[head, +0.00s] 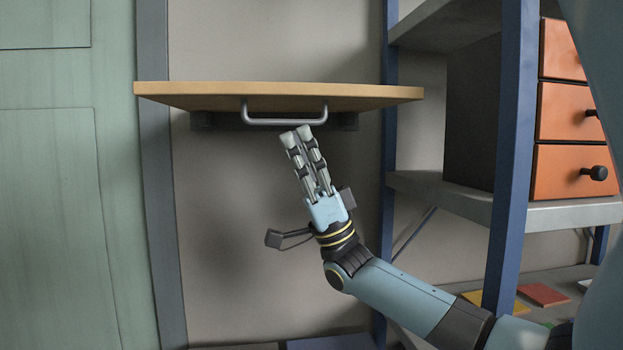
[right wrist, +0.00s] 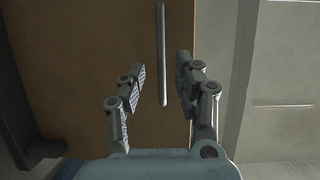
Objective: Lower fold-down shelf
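The fold-down shelf (head: 220,92) is a light wooden board, standing out roughly level from the wall in the head view. A grey metal bar handle (head: 285,122) hangs at its front edge. My right gripper (head: 296,135) is just below the handle, fingers pointing up towards it. In the right wrist view, my right gripper (right wrist: 161,75) is open, and the handle (right wrist: 162,50) shows as a bar lined up between the fingers, with the brown shelf board (right wrist: 80,60) behind it. I cannot tell whether the fingers touch the handle. My left gripper is not in view.
A blue-framed rack (head: 512,150) with orange drawers (head: 565,112) stands at the right. A green panelled door or cabinet (head: 60,200) is at the left. The wall (head: 230,230) below the shelf is clear. Coloured flat pieces (head: 543,294) lie low at the right.

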